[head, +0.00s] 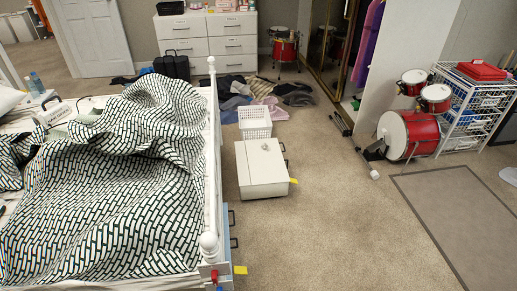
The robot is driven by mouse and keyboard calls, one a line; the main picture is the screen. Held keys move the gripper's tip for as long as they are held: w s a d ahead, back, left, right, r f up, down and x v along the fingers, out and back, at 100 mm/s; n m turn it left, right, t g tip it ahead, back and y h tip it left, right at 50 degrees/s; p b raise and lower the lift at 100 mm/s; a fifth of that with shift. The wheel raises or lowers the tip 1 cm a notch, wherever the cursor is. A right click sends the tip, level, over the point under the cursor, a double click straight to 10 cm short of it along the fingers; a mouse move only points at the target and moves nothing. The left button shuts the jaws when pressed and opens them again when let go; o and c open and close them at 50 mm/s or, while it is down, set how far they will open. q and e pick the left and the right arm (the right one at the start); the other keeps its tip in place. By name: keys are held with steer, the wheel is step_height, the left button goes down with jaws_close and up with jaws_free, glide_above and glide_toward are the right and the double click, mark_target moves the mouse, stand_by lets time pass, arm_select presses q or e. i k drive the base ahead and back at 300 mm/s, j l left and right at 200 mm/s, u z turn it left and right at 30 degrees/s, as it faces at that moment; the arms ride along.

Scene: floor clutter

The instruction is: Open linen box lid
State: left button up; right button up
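A white box (260,172) with a flat top stands on the carpet in the middle of the head view, right of the bed. It looks like the linen box, and its top appears shut. A small pale object lies near the far edge of the top. Neither of my grippers is in view.
A white basket (255,130) stands just behind the box. The bed (213,150) with a patterned blanket (110,190) fills the left. Clothes (235,88) lie farther back. Red drums (425,135) and a wire rack (463,115) stand right. Carpet right of the box is clear.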

mark_target(267, 164)
steer(key=i+l+u, duration=0.15)
steer(key=u, duration=0.25)
steer(key=i+l+u, duration=0.25)
steer(key=u, duration=0.15)
steer(key=i+l+u, duration=0.15)
steer(key=l+u, duration=0.25)
steer(key=j, duration=0.1)
